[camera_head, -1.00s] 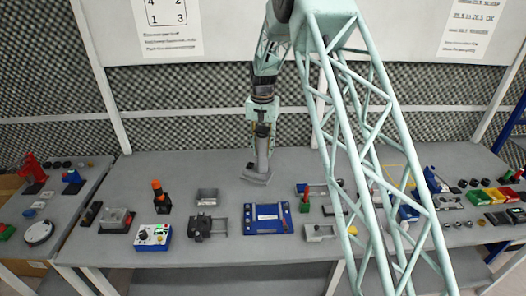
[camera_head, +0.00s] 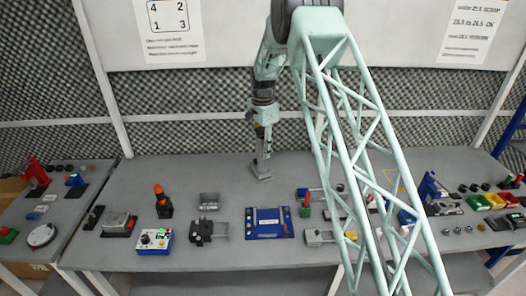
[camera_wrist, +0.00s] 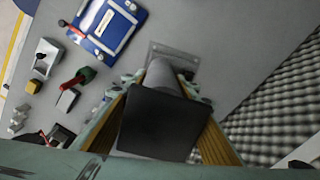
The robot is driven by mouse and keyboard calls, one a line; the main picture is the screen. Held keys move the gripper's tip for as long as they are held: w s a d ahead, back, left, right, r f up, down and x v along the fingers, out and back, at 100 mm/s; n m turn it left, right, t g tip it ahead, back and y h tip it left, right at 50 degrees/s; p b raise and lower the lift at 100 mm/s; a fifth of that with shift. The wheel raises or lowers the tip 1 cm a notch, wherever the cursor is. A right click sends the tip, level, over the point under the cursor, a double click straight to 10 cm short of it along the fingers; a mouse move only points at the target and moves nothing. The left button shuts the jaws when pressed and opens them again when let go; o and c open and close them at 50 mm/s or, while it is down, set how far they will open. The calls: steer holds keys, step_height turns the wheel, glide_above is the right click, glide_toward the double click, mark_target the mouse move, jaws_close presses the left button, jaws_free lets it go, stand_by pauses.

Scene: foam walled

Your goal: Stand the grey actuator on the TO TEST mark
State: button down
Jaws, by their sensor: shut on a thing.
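My gripper (camera_head: 263,143) is shut on the grey actuator (camera_head: 262,163) near the back middle of the table, in the head view. The actuator hangs nearly upright, with its flat base (camera_head: 261,176) at the bottom; I cannot tell whether it touches the table. In the wrist view the grey cylinder (camera_wrist: 162,74) and a black square end (camera_wrist: 160,123) lie between the fingers (camera_wrist: 160,135). A yellow outline (camera_head: 398,185) shows on the table to the right, partly hidden by my arm; no TO TEST label is readable.
A blue tray (camera_head: 247,226) lies in front of the actuator, with a red and green block (camera_head: 305,206) to its right. A grey open box (camera_head: 209,199) stands left. A foam wall (camera_head: 190,137) rises behind the table. Bare table surrounds the actuator.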

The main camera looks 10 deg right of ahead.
steer(key=shift+w+m, duration=0.35)
steer(key=shift+m, duration=0.55)
steer(key=shift+d, duration=0.2)
